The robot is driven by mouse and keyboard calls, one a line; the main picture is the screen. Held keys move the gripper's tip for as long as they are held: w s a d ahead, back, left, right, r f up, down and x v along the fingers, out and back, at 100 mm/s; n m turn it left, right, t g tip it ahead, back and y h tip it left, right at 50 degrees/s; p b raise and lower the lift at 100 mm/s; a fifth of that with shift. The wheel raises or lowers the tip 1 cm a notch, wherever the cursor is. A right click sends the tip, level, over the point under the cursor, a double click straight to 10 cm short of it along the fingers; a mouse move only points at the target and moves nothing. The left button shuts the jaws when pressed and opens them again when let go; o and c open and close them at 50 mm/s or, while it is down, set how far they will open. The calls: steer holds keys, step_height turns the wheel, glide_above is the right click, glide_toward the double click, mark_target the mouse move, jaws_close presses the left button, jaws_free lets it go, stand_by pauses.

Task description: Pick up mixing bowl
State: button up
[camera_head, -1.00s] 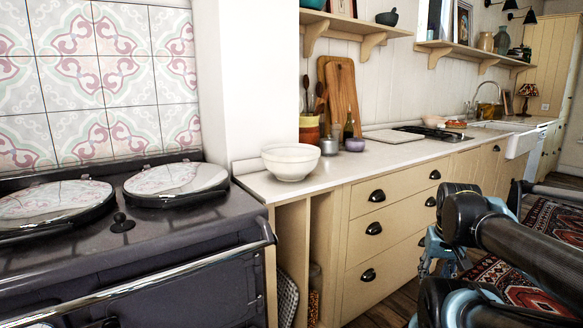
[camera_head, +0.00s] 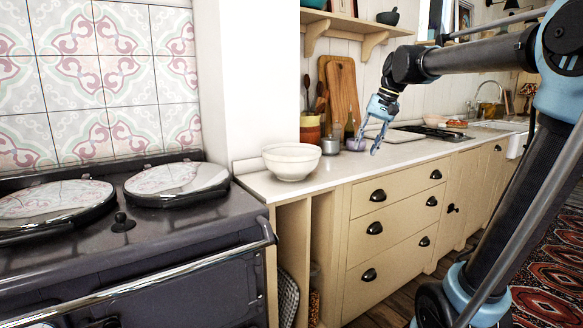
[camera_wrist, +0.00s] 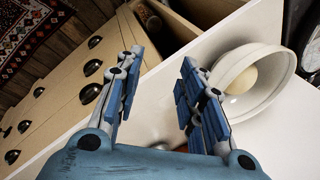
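The mixing bowl (camera_head: 292,162) is cream-white and stands upright near the left end of the pale counter. In the wrist view the bowl (camera_wrist: 272,62) is at the upper right, with a rounded pale shape showing inside it. My gripper (camera_head: 376,140) is in the air to the right of the bowl, fingers pointing down, apart from it. In the wrist view my gripper (camera_wrist: 158,85) has its two blue fingers spread with nothing between them. The bowl lies beyond the right finger, which overlaps its edge in the picture.
The dark range (camera_head: 130,235) is left of the counter (camera_head: 300,186). A shelf (camera_head: 345,20) hangs above. The counter front right of the bowl is clear.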

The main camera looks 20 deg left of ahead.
steer(key=w+a+r+g+y, duration=0.1)
steer(key=w+a+r, duration=0.5)
steer(key=a, duration=0.4)
glide_toward(316, 162)
steer(key=w+a+f, duration=0.3)
steer(key=f, duration=0.2)
steer(key=shift+w+d+x, duration=0.1)
steer(key=shift+d+x, duration=0.05)
steer(key=shift+x, duration=1.25)
steer(key=shift+w+d+x, duration=0.15)
steer(key=shift+x, duration=1.25)
steer(key=shift+f, duration=0.15)
steer(key=shift+c, duration=0.6)
jaws_close()
